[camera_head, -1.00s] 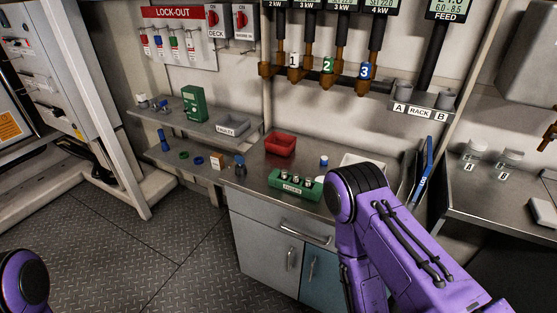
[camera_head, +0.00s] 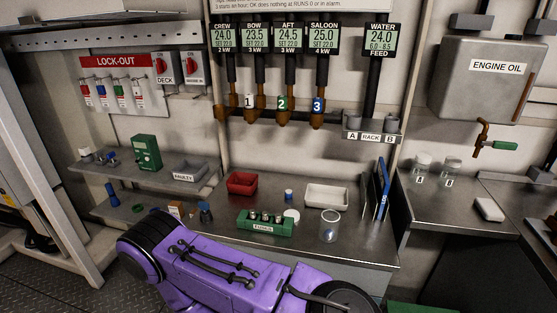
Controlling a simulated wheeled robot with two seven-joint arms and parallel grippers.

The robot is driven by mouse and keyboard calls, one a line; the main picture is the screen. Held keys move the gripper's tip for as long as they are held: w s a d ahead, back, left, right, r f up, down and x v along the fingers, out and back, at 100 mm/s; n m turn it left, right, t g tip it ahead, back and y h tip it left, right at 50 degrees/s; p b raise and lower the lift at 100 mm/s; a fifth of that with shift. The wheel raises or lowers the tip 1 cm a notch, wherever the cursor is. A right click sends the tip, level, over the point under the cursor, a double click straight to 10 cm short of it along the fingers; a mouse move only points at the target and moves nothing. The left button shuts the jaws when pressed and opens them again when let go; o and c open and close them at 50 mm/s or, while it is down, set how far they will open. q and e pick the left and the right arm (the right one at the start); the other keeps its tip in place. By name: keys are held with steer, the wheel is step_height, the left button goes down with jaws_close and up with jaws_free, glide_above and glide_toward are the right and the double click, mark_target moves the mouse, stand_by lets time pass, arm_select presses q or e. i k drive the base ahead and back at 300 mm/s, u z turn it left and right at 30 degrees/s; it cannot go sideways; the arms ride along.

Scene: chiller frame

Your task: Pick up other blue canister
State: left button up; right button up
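Several blue items could be the canister; I cannot tell which is meant. An upright blue piece (camera_head: 112,195) stands on the lower left shelf. A purple arm of mine crosses the bottom foreground; neither gripper is in view.
On the bench are a red bin (camera_head: 242,183), a green rack (camera_head: 265,224) with several small cylinders, a white tray (camera_head: 326,196) and upright blue panels (camera_head: 382,190). A grey FAULTY bin (camera_head: 190,171) sits on the upper left shelf. My arm hides the bench's lower front.

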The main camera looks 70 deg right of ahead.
mark_target(288, 193)
steer(key=u, duration=0.05)
steer(key=i, duration=2.25)
steer(key=z, duration=3.6)
